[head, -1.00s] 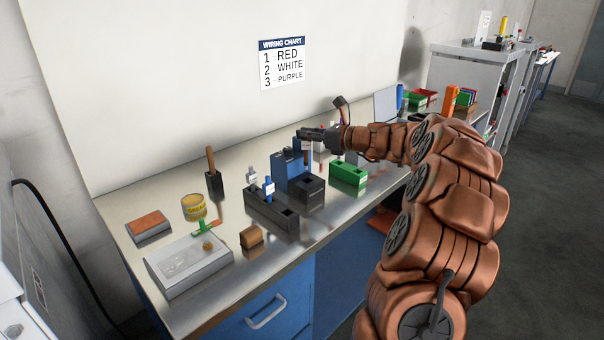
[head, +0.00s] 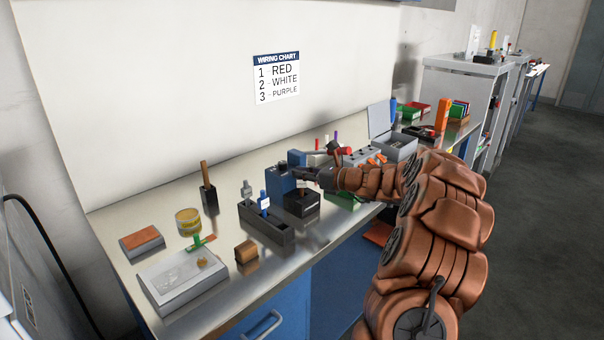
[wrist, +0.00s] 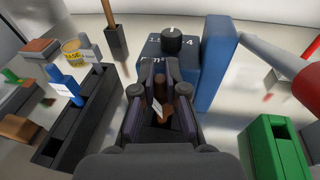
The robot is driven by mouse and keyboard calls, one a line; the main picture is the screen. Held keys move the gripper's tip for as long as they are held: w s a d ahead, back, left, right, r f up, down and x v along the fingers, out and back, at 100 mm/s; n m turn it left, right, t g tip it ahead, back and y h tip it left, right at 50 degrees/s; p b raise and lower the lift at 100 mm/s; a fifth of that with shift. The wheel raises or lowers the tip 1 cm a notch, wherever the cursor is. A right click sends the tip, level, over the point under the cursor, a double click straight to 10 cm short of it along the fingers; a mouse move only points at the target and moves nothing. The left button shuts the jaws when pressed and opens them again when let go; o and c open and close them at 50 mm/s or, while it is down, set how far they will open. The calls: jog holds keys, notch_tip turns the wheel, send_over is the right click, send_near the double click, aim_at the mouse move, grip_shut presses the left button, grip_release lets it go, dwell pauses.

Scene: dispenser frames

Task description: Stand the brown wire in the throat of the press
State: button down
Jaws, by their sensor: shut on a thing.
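The press (head: 279,184) is a blue upright body with a black block (head: 301,206) at its front, on the steel bench. In the wrist view the blue press body (wrist: 185,68) with a dark knob lies just beyond the fingers. My gripper (head: 304,176) is over the black block, shut on the brown wire (wrist: 158,88). A small white tag shows on the wire between the fingers. The fingers hide much of the wire and the throat. I cannot tell whether the wire's lower end is inside the throat or above it.
A black rack (head: 262,226) with a blue and a grey tagged piece stands left of the press. A green block (wrist: 276,145) stands to the right. A brown-handled tool in a black holder (head: 209,195) is behind left. The wiring chart (head: 277,78) hangs on the wall.

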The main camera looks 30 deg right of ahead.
jog(key=c, duration=1.2)
grip_release()
jog(key=shift+s+d+r, duration=0.1)
jog(key=shift+s+d, duration=0.05)
jog(key=shift+s, duration=0.15)
jog(key=v, duration=1.1)
jog(key=shift+s+b, duration=0.2)
jog(key=shift+b, duration=0.2)
